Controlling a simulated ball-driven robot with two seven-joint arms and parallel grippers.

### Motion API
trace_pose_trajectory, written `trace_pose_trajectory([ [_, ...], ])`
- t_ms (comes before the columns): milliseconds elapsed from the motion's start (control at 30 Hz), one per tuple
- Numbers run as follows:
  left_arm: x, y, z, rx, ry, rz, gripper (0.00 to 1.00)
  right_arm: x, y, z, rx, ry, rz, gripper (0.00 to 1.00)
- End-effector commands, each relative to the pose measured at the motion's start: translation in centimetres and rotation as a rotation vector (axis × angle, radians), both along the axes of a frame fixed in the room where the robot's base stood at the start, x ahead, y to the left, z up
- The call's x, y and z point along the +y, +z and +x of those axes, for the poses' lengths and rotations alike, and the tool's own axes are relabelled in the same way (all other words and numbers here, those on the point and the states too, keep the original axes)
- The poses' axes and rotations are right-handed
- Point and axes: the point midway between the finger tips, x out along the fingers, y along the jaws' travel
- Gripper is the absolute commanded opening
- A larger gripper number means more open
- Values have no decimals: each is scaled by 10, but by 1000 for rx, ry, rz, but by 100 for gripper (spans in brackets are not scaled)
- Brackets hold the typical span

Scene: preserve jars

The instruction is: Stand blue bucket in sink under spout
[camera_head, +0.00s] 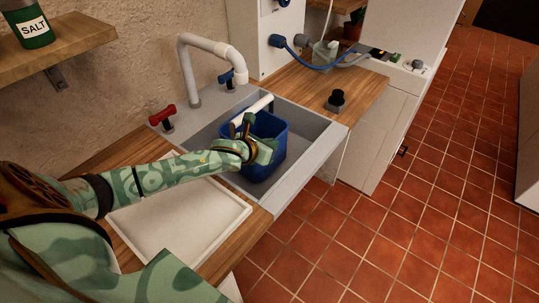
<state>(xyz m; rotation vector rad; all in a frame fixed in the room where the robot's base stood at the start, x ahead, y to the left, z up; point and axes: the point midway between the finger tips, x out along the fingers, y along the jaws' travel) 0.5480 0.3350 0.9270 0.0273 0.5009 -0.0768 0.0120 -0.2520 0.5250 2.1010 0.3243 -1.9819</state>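The blue bucket (271,124) stands roughly upright inside the grey sink (313,126). A white bar, apparently its handle grip (255,106), shows at its back left edge. The white spout (213,46) arches over the sink's back left side, and its end is above and left of the bucket. My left gripper (247,125) is at the bucket's near left side, overlapping its rim and hiding part of it. Whether its fingers close on the bucket or handle is too small to tell. My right gripper is not in view.
A red tap (163,115) and a blue tap (227,79) stand behind the sink. A white drainboard (183,220) lies left of it under my arm. A small black object (336,100) sits on the wooden counter (300,84) at right. A salt tin (30,27) stands on the shelf.

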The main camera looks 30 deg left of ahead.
Motion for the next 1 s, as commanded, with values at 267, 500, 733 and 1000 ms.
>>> trace_pose_trajectory([
  [267, 0, -37, 0, -1, 1, 0, 0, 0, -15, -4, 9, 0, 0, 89],
  [500, 0, -35, 0, -3, -1, 2, 0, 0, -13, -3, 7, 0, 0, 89],
  [733, 0, -39, 0, 0, 0, 0, 25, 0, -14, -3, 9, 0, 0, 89],
  [1000, 0, -37, 0, 0, 0, 0, 25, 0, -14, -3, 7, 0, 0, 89],
])
